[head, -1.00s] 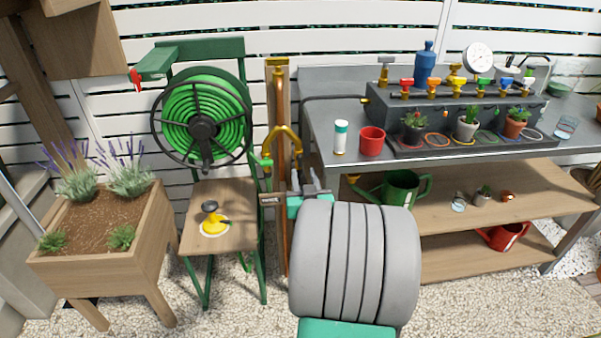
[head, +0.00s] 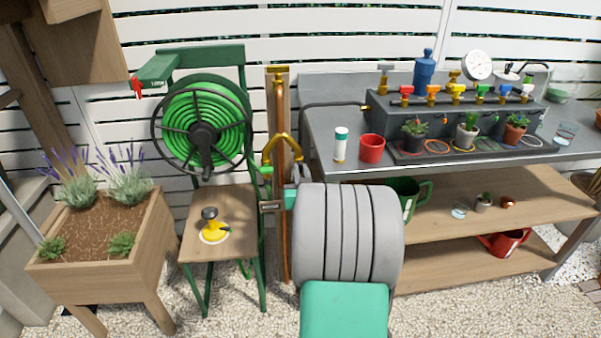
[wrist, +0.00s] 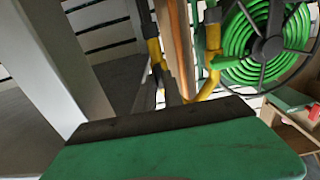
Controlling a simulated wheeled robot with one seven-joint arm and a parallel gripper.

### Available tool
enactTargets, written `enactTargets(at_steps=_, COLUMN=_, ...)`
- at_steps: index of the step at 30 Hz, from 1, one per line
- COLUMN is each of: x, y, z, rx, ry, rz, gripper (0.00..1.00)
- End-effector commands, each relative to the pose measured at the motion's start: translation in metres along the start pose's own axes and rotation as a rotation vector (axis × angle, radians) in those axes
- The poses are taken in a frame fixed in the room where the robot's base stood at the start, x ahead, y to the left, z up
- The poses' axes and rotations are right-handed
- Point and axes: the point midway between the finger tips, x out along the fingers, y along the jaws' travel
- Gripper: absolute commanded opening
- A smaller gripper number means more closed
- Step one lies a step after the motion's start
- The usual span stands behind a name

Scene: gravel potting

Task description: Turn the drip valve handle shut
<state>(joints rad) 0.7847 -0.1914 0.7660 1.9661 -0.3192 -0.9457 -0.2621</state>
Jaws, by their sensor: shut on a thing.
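A yellow forked pipe (head: 283,140) is mounted on the wooden post. Its left leg ends in a green fitting (head: 266,171). My gripper (head: 297,180) is at the lower end of its right leg, in front of the post, with the fingers largely hidden by my arm. In the wrist view, which is upside down, the dark fingers (wrist: 168,88) lie close against the yellow leg (wrist: 154,52). The gripper is shut on what appears to be the drip valve handle there. The handle itself is mostly covered, so its angle cannot be told.
The hose reel (head: 203,130) stands just left of the post, above a wooden seat (head: 190,245) with a yellow sprayer. The grey bench (head: 325,130), with a red cup (head: 371,148) and potted plants, is close on the right. Gravel covers the ground.

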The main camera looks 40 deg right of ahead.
Motion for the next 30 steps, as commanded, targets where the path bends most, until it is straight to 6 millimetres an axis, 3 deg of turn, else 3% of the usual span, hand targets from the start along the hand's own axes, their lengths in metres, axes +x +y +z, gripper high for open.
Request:
enactTargets(at_steps=19, x=0.0000, y=-0.0006, z=0.0001, rx=0.028, ry=0.000, rz=-0.001, gripper=0.00)
enactTargets(at_steps=30, x=-0.0001, y=0.0002, z=0.0005, rx=0.241, ry=-0.001, rz=-0.001, gripper=0.00)
